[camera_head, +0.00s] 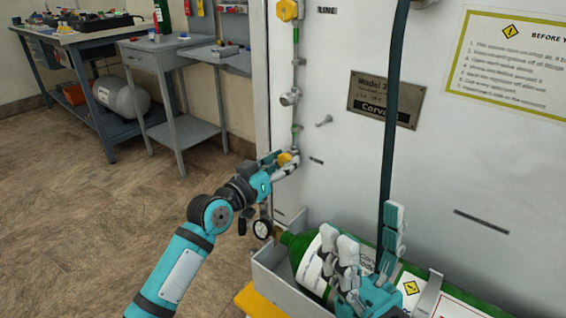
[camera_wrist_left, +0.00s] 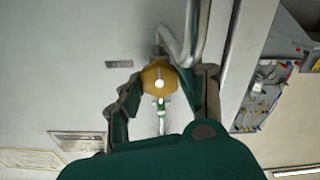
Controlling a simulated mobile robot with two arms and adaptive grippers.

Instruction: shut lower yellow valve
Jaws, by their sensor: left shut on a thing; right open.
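The lower yellow valve (camera_head: 284,158) is a small yellow knob on the pipe at the left edge of the white panel. In the left wrist view the valve (camera_wrist_left: 158,77) sits between the fingers. My left gripper (camera_head: 281,163) is shut on it, one finger on each side, and partly hides it in the head view. It also shows in the left wrist view (camera_wrist_left: 163,90). My right gripper (camera_head: 372,250) is open and empty, in front of the green cylinder at the lower right.
An upper yellow valve (camera_head: 287,10) is higher on the same pipe. A green cylinder (camera_head: 304,258) lies in a grey tray (camera_head: 268,284) below. A small gauge (camera_head: 262,229) hangs beneath my left gripper. Workbenches (camera_head: 165,48) stand at the back left, with free floor in front.

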